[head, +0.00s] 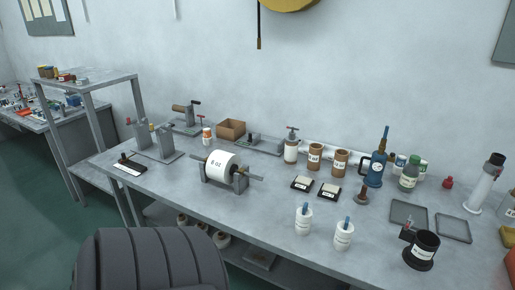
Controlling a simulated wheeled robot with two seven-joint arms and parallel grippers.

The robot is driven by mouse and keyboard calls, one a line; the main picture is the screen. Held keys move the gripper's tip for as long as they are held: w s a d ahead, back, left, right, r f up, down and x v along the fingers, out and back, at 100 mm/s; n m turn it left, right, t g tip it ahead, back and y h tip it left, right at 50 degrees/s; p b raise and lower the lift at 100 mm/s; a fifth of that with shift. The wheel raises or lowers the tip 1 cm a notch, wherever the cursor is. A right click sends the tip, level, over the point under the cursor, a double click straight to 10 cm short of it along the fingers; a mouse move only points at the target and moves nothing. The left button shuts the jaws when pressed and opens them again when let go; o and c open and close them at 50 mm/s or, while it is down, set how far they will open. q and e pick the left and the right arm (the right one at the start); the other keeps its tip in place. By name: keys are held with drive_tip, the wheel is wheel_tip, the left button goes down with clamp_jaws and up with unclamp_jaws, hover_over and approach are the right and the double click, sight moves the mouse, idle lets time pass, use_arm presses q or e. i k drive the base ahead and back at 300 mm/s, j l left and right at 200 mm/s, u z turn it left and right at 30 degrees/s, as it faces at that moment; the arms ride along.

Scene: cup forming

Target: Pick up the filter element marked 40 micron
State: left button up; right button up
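Two brown cylinders with white labels stand upright side by side near the back of the grey workbench, a left one (315,156) and a right one (340,163). They look like filter elements. Their label print is too small to read, so I cannot tell which one is marked 40 micron. Neither of my grippers is in view.
A blue can (375,172) stands right of the cylinders. Two small dark-edged trays (302,184) lie in front. Two white bottles with blue tops (303,222) stand near the front edge. A white roll (220,165) sits in a stand at left. A dark ribbed backrest (150,262) fills the lower left.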

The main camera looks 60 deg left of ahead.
sight(304, 215)
drive_tip(key=u, duration=1.5)
